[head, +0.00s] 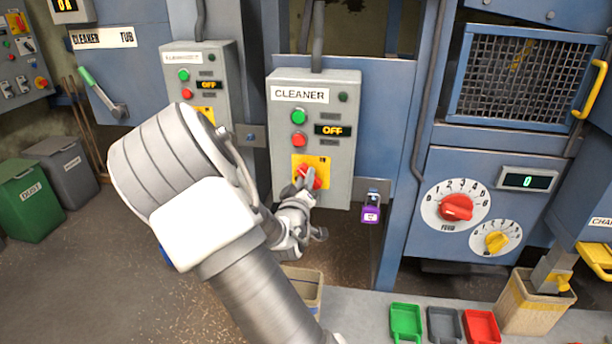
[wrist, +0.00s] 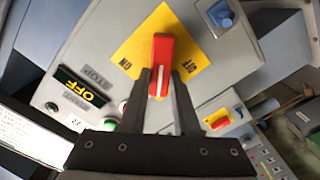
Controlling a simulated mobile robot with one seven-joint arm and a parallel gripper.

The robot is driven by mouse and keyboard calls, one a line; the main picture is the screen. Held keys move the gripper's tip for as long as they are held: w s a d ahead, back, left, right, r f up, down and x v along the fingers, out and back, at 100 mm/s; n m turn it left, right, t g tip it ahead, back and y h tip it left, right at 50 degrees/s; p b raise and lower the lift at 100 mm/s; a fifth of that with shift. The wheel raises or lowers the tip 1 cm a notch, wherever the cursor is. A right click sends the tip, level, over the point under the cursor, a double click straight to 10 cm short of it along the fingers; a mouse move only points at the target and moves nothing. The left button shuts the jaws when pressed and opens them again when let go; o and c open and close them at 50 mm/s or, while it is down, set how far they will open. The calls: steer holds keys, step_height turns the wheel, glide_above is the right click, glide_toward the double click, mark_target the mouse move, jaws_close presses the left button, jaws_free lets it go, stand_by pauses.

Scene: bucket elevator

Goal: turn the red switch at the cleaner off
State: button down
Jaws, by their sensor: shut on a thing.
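The red switch (head: 311,178) sits on a yellow plate (head: 324,166) low on the grey CLEANER box (head: 346,150). In the wrist view the red switch (wrist: 161,52) stands between my two dark fingers, with its white line pointing towards me. ON is printed to its left and OFF to its right on the yellow plate (wrist: 139,44); the handle lies between the two words. My gripper (wrist: 162,85) is shut on the switch; it also shows at the switch in the head view (head: 306,183). The box display (head: 332,130) reads OFF.
A similar grey box (head: 221,72) stands to the left, also showing OFF. A purple padlock (head: 371,213) hangs right of the CLEANER box. Farther right are red (head: 456,207) and yellow (head: 497,242) dials. Small trays (head: 405,322) lie on the front ledge.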

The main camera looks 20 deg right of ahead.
steer(key=n+p, duration=0.1)
steer(key=n, duration=0.4)
steer(key=shift+a+f+n+p, duration=0.15)
steer(key=shift+n+p, duration=0.15)
steer(key=shift+p, duration=0.1)
steer(key=shift+w+f+n+p, duration=0.15)
steer(key=shift+n+p, duration=0.1)
steer(key=shift+n, duration=0.75)
steer(key=shift+s+f+n+p, duration=0.1)
steer(key=shift+n+p, duration=0.15)
steer(key=shift+n, duration=0.75)
steer(key=c, duration=0.6)
jaws_free()
steer(key=shift+c, duration=0.2)
steer(key=p+v, duration=0.7)
steer(key=v, duration=1)
steer(key=shift+a, duration=0.2)
